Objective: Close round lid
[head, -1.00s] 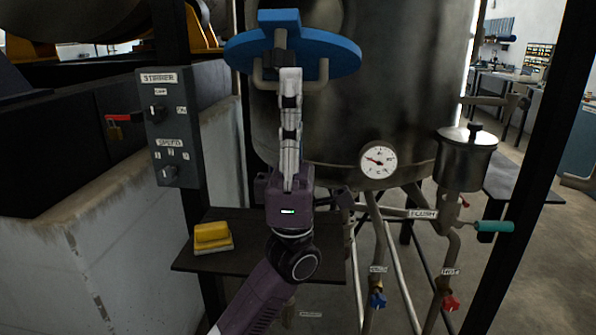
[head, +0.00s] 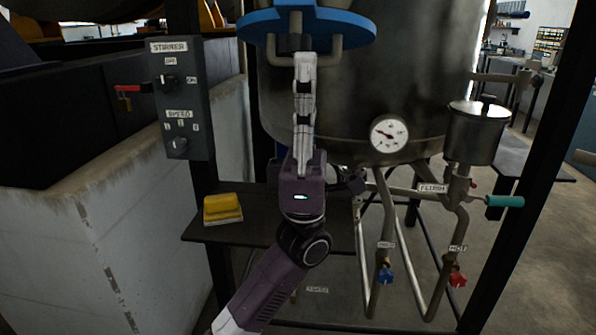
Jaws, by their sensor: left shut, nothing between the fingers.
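A blue round lid (head: 350,28) shows at the top of the head view, in front of the steel tank (head: 400,80), and the top edge of the picture cuts it off. A pale bent bracket (head: 336,58) hangs at its underside. My left gripper (head: 304,58) points up, with its fingers shut and empty. Its tips overlap the lower edge of the lid and the bracket in the picture. I cannot tell whether they touch. My right gripper is not in view.
A stirrer control box (head: 180,100) stands left. A yellow sponge (head: 222,208) lies on a dark shelf (head: 250,230) below. A gauge (head: 389,134), a small lidded pot (head: 474,135), pipes and a teal-handled valve (head: 504,201) are at right. A dark post (head: 545,130) stands far right.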

